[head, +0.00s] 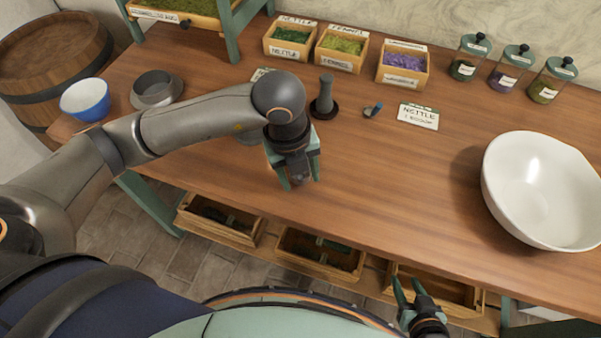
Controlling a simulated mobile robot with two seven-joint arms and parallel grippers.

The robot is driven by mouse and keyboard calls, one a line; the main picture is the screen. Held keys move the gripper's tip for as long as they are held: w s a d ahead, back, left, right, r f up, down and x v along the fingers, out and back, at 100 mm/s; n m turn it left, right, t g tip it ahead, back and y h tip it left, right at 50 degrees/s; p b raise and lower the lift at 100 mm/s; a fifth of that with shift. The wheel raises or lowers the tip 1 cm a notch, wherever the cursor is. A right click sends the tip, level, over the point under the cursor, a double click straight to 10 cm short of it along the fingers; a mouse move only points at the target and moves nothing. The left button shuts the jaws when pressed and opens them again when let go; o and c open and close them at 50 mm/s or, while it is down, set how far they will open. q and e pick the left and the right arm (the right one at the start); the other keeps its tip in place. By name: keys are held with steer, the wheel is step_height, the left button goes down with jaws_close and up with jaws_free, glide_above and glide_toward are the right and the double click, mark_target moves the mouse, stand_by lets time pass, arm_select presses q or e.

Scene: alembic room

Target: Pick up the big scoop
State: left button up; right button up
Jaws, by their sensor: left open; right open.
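My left gripper (301,183) is open, fingers pointing down over the front-middle of the wooden table (400,180). I see nothing between its fingers. I cannot tell surely which thing is the big scoop. A small dark scoop-like piece with a blue part (373,110) lies behind and right of the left gripper, beside a card reading NETTLE (418,117). My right gripper (409,284) is open, low at the table's front edge, and appears empty.
A grey upright pestle-like piece (323,98) stands just behind the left gripper. A blue bowl (85,100) and grey dish (158,89) stand left, a large white bowl (540,190) right. Herb boxes (340,50) and jars (507,70) line the back. The middle-right is clear.

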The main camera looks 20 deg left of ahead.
arm_select(q)
steer(key=shift+w+d+f, duration=0.1)
steer(key=shift+d+f, duration=0.1)
steer(key=shift+f, duration=1.7)
jaws_close()
